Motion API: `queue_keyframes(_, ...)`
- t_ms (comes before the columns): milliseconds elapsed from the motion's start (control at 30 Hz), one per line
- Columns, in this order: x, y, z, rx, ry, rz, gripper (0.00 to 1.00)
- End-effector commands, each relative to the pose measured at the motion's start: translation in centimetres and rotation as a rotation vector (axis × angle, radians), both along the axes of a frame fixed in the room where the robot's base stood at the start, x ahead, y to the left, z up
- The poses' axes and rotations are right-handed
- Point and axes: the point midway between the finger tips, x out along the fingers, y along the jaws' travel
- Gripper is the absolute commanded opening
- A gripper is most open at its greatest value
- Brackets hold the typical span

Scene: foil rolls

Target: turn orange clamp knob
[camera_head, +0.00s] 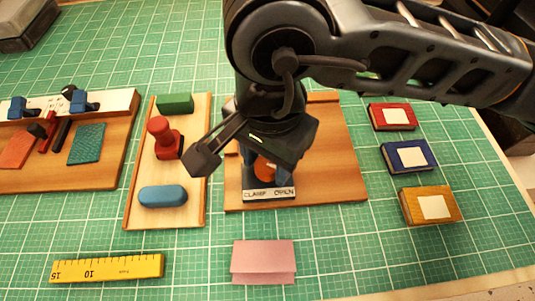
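The orange clamp knob (264,168) shows as a small orange patch just under my gripper (240,160). Most of the knob is hidden behind the gripper and its dark fingers. It belongs to a blue clamp (249,180) behind a label reading "CLAMP" and "OPEN" (269,194), on a wooden board (335,165). One finger reaches out to the left, away from the knob, and the other is by the knob's right side. The fingers are spread apart. I cannot tell whether either touches the knob.
Left is a wooden tray (138,212) with a red stamp (165,138), a green block and a blue block. Further left is another board with tools. Red, blue and yellow boxes (430,206) stand at right. A yellow ruler (108,268) and pink paper (263,259) lie in front.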

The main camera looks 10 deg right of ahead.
Motion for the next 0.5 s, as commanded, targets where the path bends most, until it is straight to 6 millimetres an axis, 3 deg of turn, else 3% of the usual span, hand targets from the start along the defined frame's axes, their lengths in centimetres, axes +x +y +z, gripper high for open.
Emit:
queue_keyframes(400, 0.01, 0.01, 0.02, 0.000, 0.000, 0.000, 0.09)
queue_keyframes(500, 0.01, 0.01, -0.01, 0.000, 0.000, -0.002, 0.09)
